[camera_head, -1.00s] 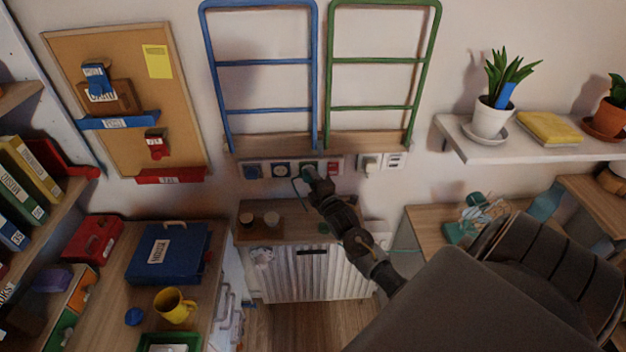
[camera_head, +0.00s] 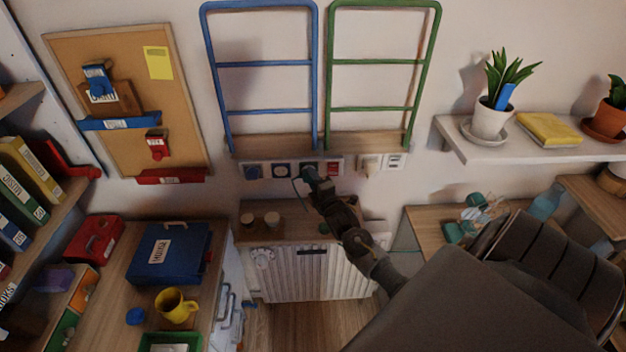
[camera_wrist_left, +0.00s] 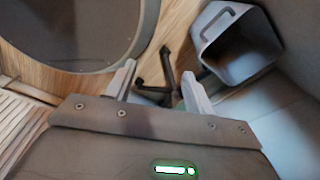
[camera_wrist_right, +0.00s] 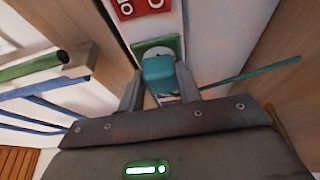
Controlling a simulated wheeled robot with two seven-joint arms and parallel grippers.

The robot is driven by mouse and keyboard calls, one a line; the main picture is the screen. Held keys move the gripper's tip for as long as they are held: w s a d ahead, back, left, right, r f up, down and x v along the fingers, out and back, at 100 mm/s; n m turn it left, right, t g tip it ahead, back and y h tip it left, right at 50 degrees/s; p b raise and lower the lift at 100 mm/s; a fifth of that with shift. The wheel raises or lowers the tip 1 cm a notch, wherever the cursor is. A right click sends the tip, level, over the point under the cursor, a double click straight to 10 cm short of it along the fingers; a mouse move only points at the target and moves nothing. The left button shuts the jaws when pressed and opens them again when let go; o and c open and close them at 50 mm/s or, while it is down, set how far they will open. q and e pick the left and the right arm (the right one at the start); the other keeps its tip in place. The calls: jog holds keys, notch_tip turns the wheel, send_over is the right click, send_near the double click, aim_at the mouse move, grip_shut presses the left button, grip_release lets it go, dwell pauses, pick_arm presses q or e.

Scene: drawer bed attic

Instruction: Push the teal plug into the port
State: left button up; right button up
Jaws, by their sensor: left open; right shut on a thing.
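My right gripper (camera_head: 311,178) is at the wall strip of sockets, below the green rack. In the right wrist view, the right gripper (camera_wrist_right: 160,92) is shut on the teal plug (camera_wrist_right: 158,72). The plug points at the green-framed port (camera_wrist_right: 152,46), very close to its face. The plug hides part of the port, and I cannot tell whether they touch or how deep it sits. A teal cable (camera_wrist_right: 250,74) shows to the right. My left gripper (camera_wrist_left: 158,88) is open and empty, seen only in the left wrist view, above the floor.
A red socket (camera_wrist_right: 138,8) lies beyond the green port. White sockets (camera_head: 370,163) sit to the right on the wall. A grey bin (camera_wrist_left: 240,45) stands near my left gripper.

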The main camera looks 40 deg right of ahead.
jog(key=shift+w+d, duration=0.3)
jog(key=shift+w, duration=0.15)
dwell(0.4)
jog(key=o, duration=1)
jog(key=shift+f, duration=0.1)
jog(key=shift+s+a+b, duration=0.1)
jog(key=shift+s+b, duration=0.2)
jog(key=shift+b, duration=0.05)
jog(key=b+v, duration=0.2)
jog(key=v, duration=0.8)
jog(key=shift+b, duration=0.35)
jog(key=shift+s, duration=0.15)
